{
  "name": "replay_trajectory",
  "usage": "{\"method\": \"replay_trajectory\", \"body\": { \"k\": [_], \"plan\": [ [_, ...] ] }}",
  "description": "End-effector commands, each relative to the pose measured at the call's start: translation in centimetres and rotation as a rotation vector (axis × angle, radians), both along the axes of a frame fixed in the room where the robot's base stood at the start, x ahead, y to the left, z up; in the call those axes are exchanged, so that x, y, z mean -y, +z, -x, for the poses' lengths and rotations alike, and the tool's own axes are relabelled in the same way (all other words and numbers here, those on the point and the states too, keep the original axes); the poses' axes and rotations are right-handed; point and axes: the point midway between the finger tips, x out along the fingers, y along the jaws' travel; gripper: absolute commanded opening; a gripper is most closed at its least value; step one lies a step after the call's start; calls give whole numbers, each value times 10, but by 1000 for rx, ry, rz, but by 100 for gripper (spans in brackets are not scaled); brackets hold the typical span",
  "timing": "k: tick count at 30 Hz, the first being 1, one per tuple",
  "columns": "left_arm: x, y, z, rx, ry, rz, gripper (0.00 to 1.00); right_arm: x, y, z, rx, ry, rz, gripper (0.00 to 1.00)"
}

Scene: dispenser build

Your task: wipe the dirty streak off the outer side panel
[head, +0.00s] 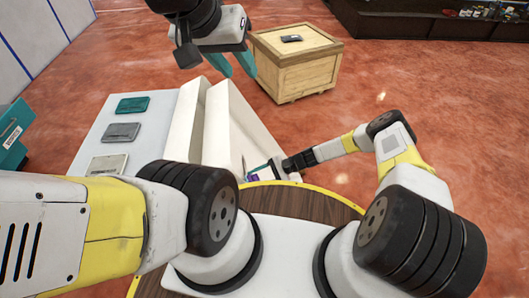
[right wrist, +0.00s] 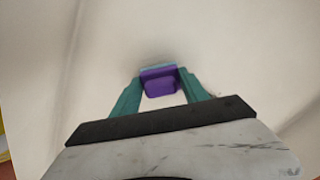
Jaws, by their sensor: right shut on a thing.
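The white dispenser body (head: 192,120) stands left of centre in the head view, with its sloping outer side panel (head: 243,118) facing right. My right gripper (head: 254,174) is low against this panel. It is shut on a purple sponge-like block (right wrist: 160,82) with a light blue edge, held between the teal fingers in the right wrist view. The block is at or very near the pale panel surface; contact cannot be told. A small dark mark (head: 244,162) shows on the panel just above the gripper. My left gripper (head: 233,66) is open and empty above the dispenser's far end.
A pale table (head: 112,140) on the left carries a teal pad (head: 133,105), a grey pad (head: 121,132) and a light pad (head: 108,163). A wooden crate (head: 300,70) with a dark flat item (head: 291,38) stands beyond. Red floor is open on the right.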

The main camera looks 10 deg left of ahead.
Motion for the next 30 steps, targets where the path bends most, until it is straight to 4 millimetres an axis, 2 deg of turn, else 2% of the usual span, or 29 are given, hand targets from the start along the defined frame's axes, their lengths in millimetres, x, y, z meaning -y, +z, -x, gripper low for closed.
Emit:
{"method": "replay_trajectory", "body": {
  "k": [14,24,30],
  "plan": [
    [0,0,0,0,0,0,36,-7,-4,2,0,0,0,20],
    [0,0,0,0,0,0,36,-14,-3,-25,1,0,0,20],
    [0,0,0,0,0,0,36,-17,-3,-35,0,0,0,20]
  ]
}}
